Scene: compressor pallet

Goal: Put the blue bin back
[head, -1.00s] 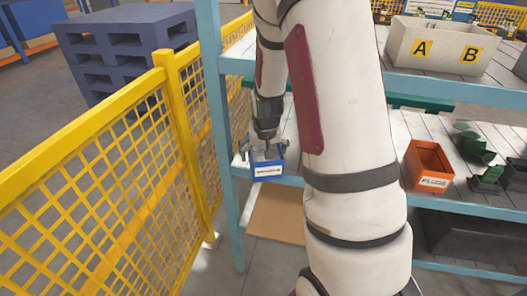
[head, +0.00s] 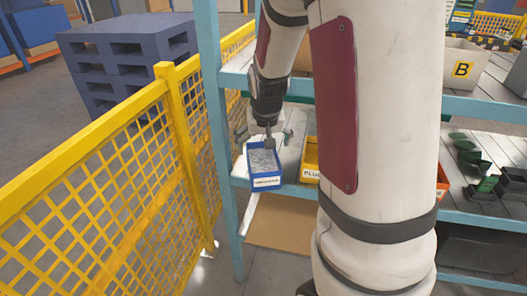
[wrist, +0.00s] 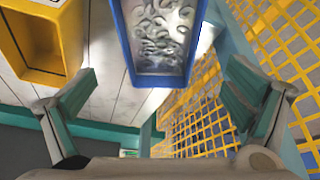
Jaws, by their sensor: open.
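The blue bin (head: 266,176) stands upright at the left end of the middle shelf (head: 283,189). Its white-labelled front is at the shelf's front edge. It holds small metal-looking parts. In the wrist view the blue bin (wrist: 118,30) is at the top centre, with its contents showing. My gripper (head: 269,138) is just above and behind the bin in the head view, partly hidden. In the wrist view my gripper (wrist: 162,78) is open, its fingers wide apart with nothing between them; the bin lies beyond the fingertips.
A yellow bin (head: 310,158) stands right of the blue bin, partly hidden by my arm; it also shows in the wrist view (wrist: 72,25). A blue-green post (head: 212,100) and yellow mesh fence (head: 120,165) are close on the left. Green parts (head: 470,155) lie on the right.

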